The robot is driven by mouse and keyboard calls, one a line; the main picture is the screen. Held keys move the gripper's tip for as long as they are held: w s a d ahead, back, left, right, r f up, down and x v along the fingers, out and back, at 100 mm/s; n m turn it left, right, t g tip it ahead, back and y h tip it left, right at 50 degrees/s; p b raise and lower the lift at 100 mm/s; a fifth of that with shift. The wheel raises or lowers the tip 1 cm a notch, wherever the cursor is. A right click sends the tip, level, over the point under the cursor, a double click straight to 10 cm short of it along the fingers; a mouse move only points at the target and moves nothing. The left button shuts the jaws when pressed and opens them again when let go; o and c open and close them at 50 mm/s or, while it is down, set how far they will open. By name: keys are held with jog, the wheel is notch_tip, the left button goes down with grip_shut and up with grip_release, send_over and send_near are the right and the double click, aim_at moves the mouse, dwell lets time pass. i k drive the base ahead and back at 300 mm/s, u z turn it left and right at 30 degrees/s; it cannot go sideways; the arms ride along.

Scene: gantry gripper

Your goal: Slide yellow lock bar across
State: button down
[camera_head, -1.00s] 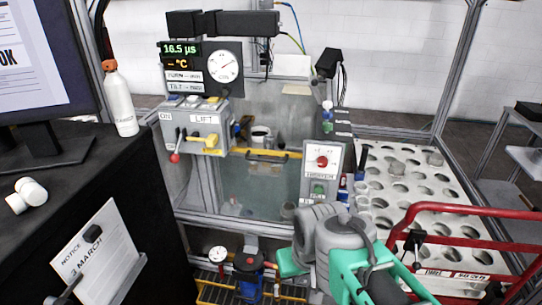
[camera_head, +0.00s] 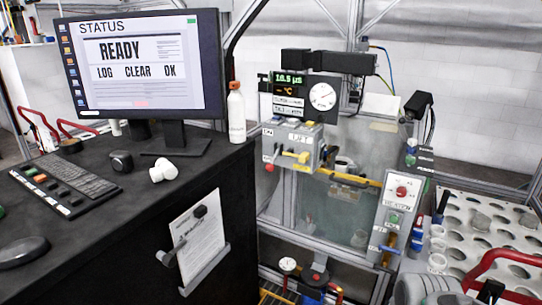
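A yellow bar (camera_head: 348,179) runs across the front of the clear-walled machine enclosure, just right of the LIFT control box (camera_head: 291,146). A smaller yellow handle (camera_head: 297,156) sits on the front of that box; I cannot tell for sure which of the two is the lock bar. A grey enclosure panel (camera_head: 330,212) is below the bar.
A black desk (camera_head: 120,215) with a monitor (camera_head: 140,65) reading READY, a keyboard and a white bottle (camera_head: 236,112) fills the left. A control panel (camera_head: 398,200) with a red knob stands right of the enclosure. A white tray with round holes (camera_head: 485,222) and a red rail (camera_head: 500,265) are at right.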

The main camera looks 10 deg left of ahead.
aim_at(304, 157)
jog(key=u, duration=0.75)
jog(key=i, duration=0.65)
jog(key=u, duration=0.5)
